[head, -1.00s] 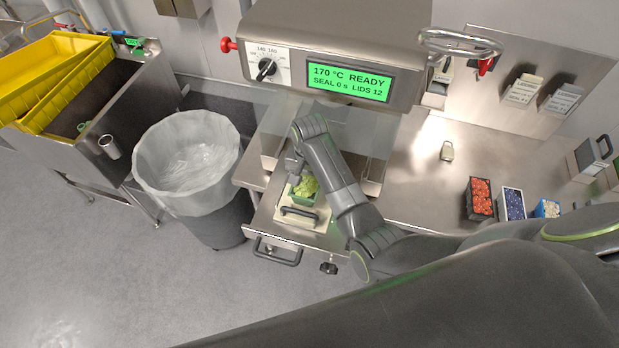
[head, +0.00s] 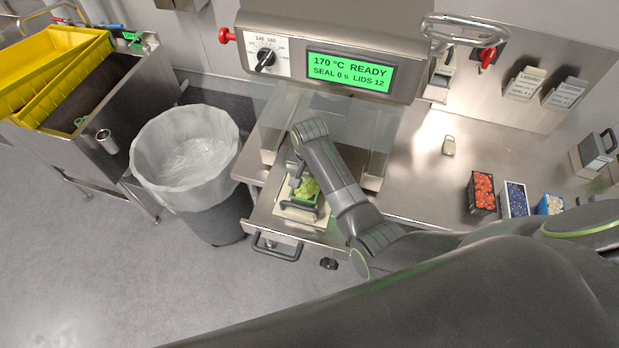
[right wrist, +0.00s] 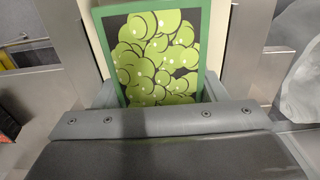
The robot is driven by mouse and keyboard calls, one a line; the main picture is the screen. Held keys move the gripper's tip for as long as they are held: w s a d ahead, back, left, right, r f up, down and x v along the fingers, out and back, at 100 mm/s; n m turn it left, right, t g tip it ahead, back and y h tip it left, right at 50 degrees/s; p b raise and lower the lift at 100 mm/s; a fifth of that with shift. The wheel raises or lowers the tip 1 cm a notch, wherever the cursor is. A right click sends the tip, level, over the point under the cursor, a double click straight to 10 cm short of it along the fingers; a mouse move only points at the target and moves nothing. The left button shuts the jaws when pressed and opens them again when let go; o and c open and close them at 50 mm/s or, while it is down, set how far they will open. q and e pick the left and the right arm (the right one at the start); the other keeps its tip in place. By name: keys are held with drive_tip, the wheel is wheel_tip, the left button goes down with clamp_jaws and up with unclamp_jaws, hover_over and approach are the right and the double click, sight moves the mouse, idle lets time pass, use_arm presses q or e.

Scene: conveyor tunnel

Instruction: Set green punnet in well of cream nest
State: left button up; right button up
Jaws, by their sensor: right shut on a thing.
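The green punnet (head: 306,195) holds pale green grapes and is in my right gripper (head: 303,187), over the cream nest (head: 291,213) in the head view. In the right wrist view the punnet (right wrist: 157,57) fills the top middle, with the gripper (right wrist: 160,95) shut on its sides. The nest lies on the sealer's pulled-out drawer, and a cream strip of it (right wrist: 223,35) shows beside the punnet. The punnet and arm cover most of the well. I cannot tell whether the punnet touches the nest. My left gripper is not in view.
The sealer (head: 330,50) overhangs the drawer from behind, and its display reads ready. A lined bin (head: 187,160) stands to the left.

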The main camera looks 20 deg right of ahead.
drive_tip(key=o, duration=1.5)
drive_tip(key=shift+f, duration=0.1)
